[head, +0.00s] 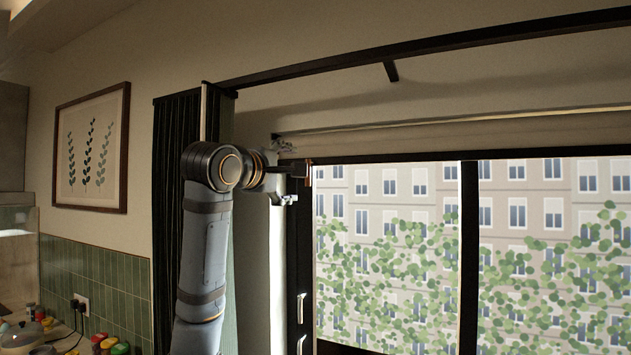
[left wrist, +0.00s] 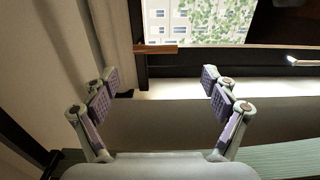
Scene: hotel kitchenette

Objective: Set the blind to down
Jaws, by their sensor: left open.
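The blind (head: 450,139) is a pale beige band gathered along the top of the window in the head view, with the glass below it uncovered. My left gripper (head: 297,180) is raised at the upper left corner of the window, near the blind's left end. In the left wrist view its two fingers (left wrist: 160,92) are spread wide with nothing between the pads. A small brown bar (left wrist: 155,49) shows beyond the fingertips, apart from them. It also appears beside the gripper in the head view (head: 308,162). My right gripper is not in view.
A dark curtain (head: 174,190) hangs left of the window, behind my left arm. A dark rail (head: 430,47) crosses above. The dark window frame (head: 468,250) has a pale handle (head: 301,307) at left. A framed picture (head: 92,150) hangs on the left wall.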

